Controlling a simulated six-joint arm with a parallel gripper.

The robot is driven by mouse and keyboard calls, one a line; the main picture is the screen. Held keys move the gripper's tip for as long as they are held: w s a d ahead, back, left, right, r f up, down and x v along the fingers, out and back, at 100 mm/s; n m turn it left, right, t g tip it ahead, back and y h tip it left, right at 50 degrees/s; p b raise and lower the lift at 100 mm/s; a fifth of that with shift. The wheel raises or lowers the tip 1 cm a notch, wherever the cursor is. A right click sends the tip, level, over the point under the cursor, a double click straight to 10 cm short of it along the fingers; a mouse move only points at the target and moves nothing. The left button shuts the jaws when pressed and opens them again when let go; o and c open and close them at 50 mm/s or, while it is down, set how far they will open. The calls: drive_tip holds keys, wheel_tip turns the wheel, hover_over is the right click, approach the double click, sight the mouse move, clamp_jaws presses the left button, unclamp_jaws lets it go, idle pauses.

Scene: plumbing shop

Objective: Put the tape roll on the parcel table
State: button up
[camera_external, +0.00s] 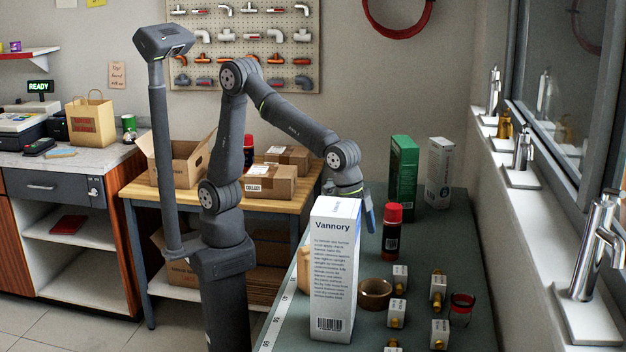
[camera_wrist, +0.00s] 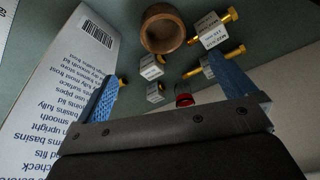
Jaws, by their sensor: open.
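The brown tape roll (camera_external: 375,293) lies flat on the green-grey workbench, just right of the tall white Vannory box. In the wrist view the tape roll (camera_wrist: 163,28) shows near the top, beyond my fingertips. My gripper (camera_external: 368,215) is above the bench, behind the Vannory box. In the wrist view my gripper (camera_wrist: 167,85) has its two blue fingers spread wide, with nothing held between them. The parcel table (camera_external: 133,192) is the wooden table at left, behind my arm, bearing cardboard boxes.
The Vannory box (camera_external: 333,270) stands close to the tape roll. Several boxed brass fittings (camera_external: 398,279) and a red ring-shaped item (camera_external: 461,308) are to its right. A red-capped bottle (camera_external: 391,235) and a green box (camera_external: 404,180) stand behind. Cardboard parcels (camera_external: 270,181) crowd the parcel table.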

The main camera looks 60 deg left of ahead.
sight(374, 287)
drive_tip(key=x, duration=1.2)
drive_tip(key=shift+f, duration=0.2)
drive_tip(key=shift+w+d+x, duration=0.15)
drive_tip(key=shift+x, duration=1.2)
drive_tip(key=shift+w+d+x, duration=0.15)
drive_tip(key=shift+x, duration=1.15)
drive_tip(key=shift+r, duration=0.1)
drive_tip(key=c, duration=1)
drive_tip(key=shift+r, duration=0.1)
